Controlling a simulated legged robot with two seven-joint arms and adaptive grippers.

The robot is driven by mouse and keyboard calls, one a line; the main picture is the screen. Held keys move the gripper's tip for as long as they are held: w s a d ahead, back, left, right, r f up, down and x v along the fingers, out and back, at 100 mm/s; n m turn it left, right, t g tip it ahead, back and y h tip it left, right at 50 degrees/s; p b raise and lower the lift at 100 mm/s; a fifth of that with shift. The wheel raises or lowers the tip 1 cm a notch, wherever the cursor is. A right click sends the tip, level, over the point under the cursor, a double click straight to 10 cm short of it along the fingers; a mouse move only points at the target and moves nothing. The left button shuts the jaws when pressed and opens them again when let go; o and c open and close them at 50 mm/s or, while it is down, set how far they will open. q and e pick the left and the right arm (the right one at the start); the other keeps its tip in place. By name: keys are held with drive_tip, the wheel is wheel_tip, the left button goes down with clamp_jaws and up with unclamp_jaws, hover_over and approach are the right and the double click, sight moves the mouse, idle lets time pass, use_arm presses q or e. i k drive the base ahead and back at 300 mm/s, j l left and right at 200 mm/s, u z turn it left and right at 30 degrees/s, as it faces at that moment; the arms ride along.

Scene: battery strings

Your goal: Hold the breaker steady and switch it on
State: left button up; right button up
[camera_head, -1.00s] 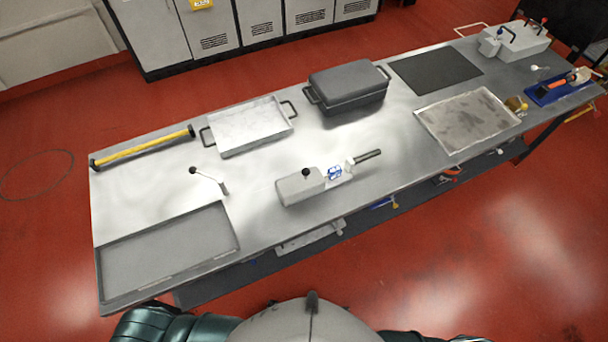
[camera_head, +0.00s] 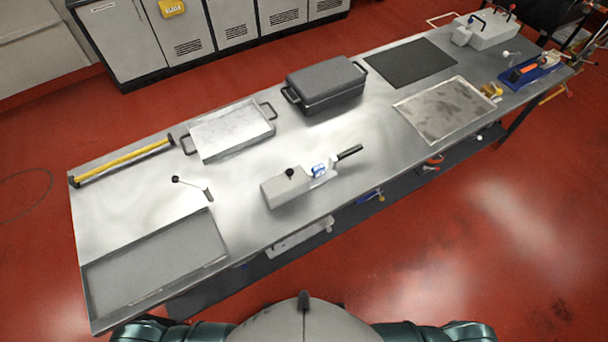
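The breaker seems to be the light grey box (camera_head: 288,187) near the front edge of the metal table, at the middle of the view. It has a black knob (camera_head: 290,172) on top and a blue-and-white part (camera_head: 319,170) on its right side. A dark handle (camera_head: 349,152) sticks out from it to the upper right. I cannot tell whether it is on or off. Nothing touches it. My arms show only at the bottom edge, in front of the table. Neither gripper is in view.
On the metal table (camera_head: 245,180) are a grey tray (camera_head: 155,263), a small black-knobbed lever (camera_head: 193,187), a yellow bar (camera_head: 122,160), a handled pan (camera_head: 232,130), a dark lidded box (camera_head: 325,84), a black mat (camera_head: 411,62) and a shallow tray (camera_head: 445,108). Bare metal surrounds the grey box.

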sight(290, 172)
drive_tip(key=i+l+u, duration=0.2)
drive_tip(key=l+u, duration=0.15)
drive_tip(key=l, duration=0.2)
drive_tip(key=i+l+u, duration=0.1)
drive_tip(key=l+u, duration=0.2)
drive_tip(key=l, duration=0.3)
drive_tip(key=l+u, duration=0.35)
drive_tip(key=l, duration=0.25)
drive_tip(key=i, duration=0.05)
